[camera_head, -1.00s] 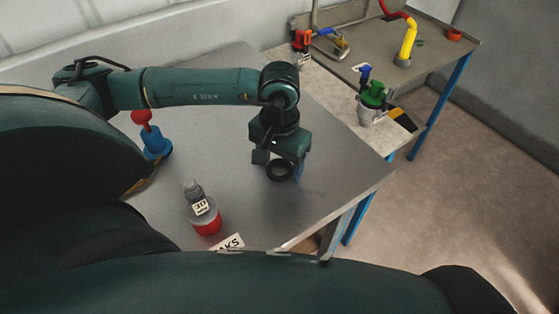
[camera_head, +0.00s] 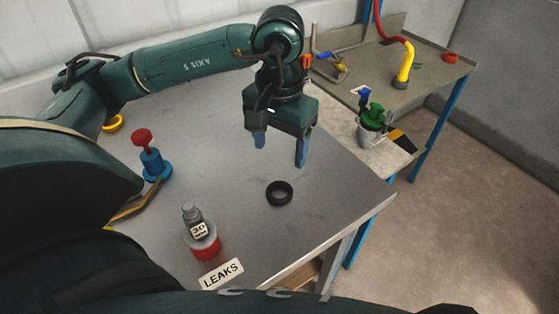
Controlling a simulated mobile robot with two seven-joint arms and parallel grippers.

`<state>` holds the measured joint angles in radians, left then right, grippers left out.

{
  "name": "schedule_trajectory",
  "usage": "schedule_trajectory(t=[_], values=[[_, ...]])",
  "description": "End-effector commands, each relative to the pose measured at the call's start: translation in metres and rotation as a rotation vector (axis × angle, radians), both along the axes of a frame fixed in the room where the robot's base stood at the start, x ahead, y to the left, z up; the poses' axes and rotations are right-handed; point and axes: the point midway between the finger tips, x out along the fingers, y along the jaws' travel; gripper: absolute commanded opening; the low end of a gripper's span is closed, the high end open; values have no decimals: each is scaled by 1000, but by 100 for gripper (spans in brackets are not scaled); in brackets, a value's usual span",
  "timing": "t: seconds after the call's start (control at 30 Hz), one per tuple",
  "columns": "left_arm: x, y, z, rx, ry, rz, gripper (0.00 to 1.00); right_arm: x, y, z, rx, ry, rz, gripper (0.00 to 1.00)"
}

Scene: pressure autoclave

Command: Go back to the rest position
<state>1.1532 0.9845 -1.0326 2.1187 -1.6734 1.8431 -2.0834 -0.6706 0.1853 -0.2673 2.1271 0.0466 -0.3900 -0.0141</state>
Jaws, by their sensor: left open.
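My left gripper (camera_head: 280,152) is open and empty, pointing down above the grey metal table (camera_head: 240,240). Its two blue-grey fingers are spread apart. A black ring (camera_head: 279,193) lies flat on the table below the gripper, apart from the fingers. My left arm reaches in from the left across the back of the table. My right gripper does not show.
A blue valve with a red knob (camera_head: 142,136) stands at the table's left. A grey-and-red bottle-like part (camera_head: 203,240) stands near a LEAKS label (camera_head: 222,273) at the front. A green-topped pot (camera_head: 371,122) and a yellow-red hose fitting (camera_head: 404,65) are on the benches beyond.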

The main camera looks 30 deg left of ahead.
Motion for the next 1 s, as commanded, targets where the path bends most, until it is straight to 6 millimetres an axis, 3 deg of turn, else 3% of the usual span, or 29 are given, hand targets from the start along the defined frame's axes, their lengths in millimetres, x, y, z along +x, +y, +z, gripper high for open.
schedule_trajectory(t=[0.67, 0.77, 1.0], values=[[0, 0, 9, 0, 0, 0, 68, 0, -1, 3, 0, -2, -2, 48], [0, 0, 25, 0, -1, 0, 68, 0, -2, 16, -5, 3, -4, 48], [0, 0, 110, 0, -1, 0, 68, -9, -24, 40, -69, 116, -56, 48]])
